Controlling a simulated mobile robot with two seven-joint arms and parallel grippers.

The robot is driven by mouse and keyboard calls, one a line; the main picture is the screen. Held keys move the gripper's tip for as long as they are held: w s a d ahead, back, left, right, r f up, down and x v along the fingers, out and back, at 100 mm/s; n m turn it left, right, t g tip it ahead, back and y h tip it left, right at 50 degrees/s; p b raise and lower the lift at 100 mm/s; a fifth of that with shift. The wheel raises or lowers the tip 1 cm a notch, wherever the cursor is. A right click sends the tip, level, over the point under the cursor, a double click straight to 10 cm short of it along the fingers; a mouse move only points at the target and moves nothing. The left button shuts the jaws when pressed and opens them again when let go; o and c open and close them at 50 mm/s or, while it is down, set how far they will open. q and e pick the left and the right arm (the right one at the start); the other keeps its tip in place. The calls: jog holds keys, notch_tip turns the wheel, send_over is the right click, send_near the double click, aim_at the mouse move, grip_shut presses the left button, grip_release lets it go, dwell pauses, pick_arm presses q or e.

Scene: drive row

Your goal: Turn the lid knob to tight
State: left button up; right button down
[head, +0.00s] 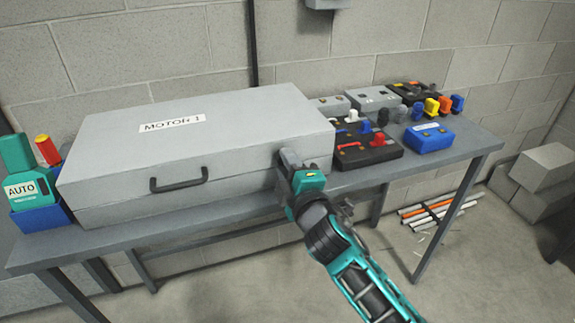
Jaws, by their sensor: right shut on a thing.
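A large grey box labelled MOTOR 1 (230,120) stands on the bench, its lid down, with a dark handle on its front. My right gripper (284,162) is at the right end of the box's front face, near the lid seam. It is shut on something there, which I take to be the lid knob. The gripper hides the knob, so its setting and any marks around it cannot be read. My left gripper is not in view.
The grey bench (140,243) runs along a block wall. Right of the box stand a black case with a red handle (375,152), a blue box (429,137) and several coloured devices. A teal AUTO device (22,170) sits at the left. Grey blocks (545,170) lie at right.

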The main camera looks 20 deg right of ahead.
jog(key=c, duration=0.8)
grip_release()
jog(key=shift+s, duration=0.1)
jog(key=s, duration=1.2)
jog(key=shift+s+d+b, duration=0.25)
jog(key=shift+s+b, duration=0.1)
jog(key=shift+b, duration=0.05)
jog(key=s+f+m+g, duration=0.2)
jog(key=s+f+m, duration=0.1)
jog(key=f, duration=0.4)
jog(key=s+f+m+g+y, duration=0.1)
jog(key=s+f+m+g, duration=0.1)
jog(key=f+m, duration=0.4)
jog(key=s+d+f+m+g, duration=0.1)
jog(key=s+f+m+g, duration=0.2)
jog(key=f, duration=0.6)
jog(key=shift+s+d+f+m+p, duration=0.1)
jog(key=shift+s+f+m+p, duration=0.1)
jog(key=shift+s+m, duration=0.25)
jog(key=shift+s+f+m+p, duration=0.1)
jog(key=shift+s+m+p, duration=0.15)
jog(key=shift+s, duration=0.35)
